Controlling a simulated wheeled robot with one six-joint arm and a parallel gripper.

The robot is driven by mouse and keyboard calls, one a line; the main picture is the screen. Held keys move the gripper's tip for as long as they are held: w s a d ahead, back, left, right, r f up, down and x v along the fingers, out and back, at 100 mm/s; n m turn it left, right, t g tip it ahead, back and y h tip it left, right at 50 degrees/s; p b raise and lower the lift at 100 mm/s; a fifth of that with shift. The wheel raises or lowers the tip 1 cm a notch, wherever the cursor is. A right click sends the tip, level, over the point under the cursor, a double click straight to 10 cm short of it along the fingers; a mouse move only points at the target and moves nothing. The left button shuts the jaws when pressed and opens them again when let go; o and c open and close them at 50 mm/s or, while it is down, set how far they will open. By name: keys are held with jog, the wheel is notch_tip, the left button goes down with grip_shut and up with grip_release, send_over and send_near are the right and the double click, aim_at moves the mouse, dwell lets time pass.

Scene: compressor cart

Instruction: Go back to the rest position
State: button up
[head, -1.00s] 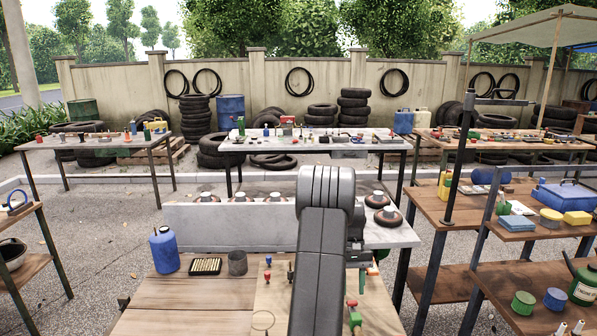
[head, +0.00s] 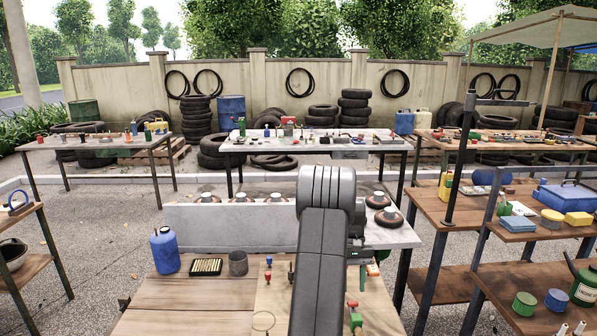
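My arm rises through the middle of the head view, a dark grey link with a rounded joint at its top. My gripper does not show; the arm hides what lies behind it. No held object can be seen. The wooden workbench (head: 190,298) in front of me carries a blue jug (head: 164,250), a black tray of brass-coloured pieces (head: 206,267) and a dark grey cup (head: 238,263). Small red-, blue- and green-topped pieces stand on a paler board (head: 275,300) beside and partly behind my arm.
Behind the bench, a grey slab (head: 230,230) has several brown round parts with light tops. Shelves (head: 520,250) with boxes and cans stand close on the right, and a dark post (head: 460,160) rises there. More tables stand farther back. Paved ground (head: 110,240) is clear at left.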

aim_at(352, 302)
jog(key=v, duration=1)
jog(key=x, duration=1.4)
jog(key=shift+s+p, duration=0.1)
jog(key=shift+p, duration=0.3)
jog(key=shift+n+h, duration=0.3)
jog(key=shift+n, duration=0.4)
jog(key=n+h, duration=0.1)
jog(key=n, duration=0.2)
jog(key=shift+a, duration=0.2)
jog(key=n+h, duration=0.1)
jog(key=n, duration=0.1)
jog(key=n+t+b, duration=0.1)
jog(key=n, duration=0.2)
jog(key=shift+s+a+h, duration=0.1)
jog(key=shift+a+h, duration=0.1)
jog(key=shift+h, duration=0.2)
jog(key=n+t, duration=0.1)
jog(key=n, duration=0.1)
jog(key=n+b, duration=0.1)
jog(key=n, duration=0.1)
jog(key=shift+s+t+h, duration=0.2)
jog(key=shift+t+h, duration=0.2)
jog(key=n+t+b, duration=0.1)
jog(key=n, duration=0.3)
jog(key=shift+s+a+r, duration=0.1)
jog(key=shift+t, duration=0.3)
jog(key=shift+s+r, duration=0.1)
